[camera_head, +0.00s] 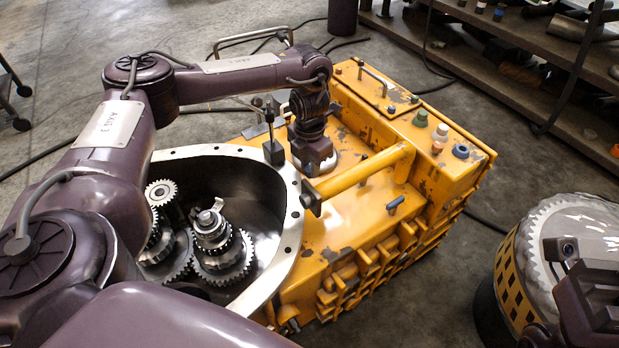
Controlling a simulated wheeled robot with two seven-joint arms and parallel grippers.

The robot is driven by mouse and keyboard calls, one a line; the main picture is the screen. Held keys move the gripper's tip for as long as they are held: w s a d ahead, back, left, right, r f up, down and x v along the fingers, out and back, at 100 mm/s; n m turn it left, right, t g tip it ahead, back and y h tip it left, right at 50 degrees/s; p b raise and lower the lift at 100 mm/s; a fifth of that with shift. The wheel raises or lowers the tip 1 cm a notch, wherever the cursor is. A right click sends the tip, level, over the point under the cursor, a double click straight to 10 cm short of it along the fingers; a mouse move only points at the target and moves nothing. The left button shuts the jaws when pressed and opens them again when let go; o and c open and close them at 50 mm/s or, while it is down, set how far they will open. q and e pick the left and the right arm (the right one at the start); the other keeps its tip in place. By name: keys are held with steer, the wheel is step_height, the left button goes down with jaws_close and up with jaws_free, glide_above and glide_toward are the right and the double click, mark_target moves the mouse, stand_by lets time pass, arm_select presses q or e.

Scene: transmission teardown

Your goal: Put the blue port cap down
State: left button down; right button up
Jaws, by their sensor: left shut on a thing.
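My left gripper (313,160) points down over the yellow housing, just right of the round metal flange. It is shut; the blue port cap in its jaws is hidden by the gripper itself. A pale round surface shows just below the jaws, and I cannot tell whether they touch it. A blue ring with a dark middle, the blue port (460,151), is on the housing's right top. My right gripper (590,290) is partly in view at the lower right, and its jaws do not show clearly.
The yellow housing (340,235) has a thick tube across its top. A green cap (441,132) and an orange cap (437,147) stand near the blue port. Gears (215,240) fill the open bell at left.

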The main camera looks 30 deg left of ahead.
arm_select(q)
step_height(320, 180, down, 5)
steer(key=shift+r+b, duration=0.1)
steer(key=shift+b, duration=0.55)
steer(key=c, duration=1.2)
jaws_free()
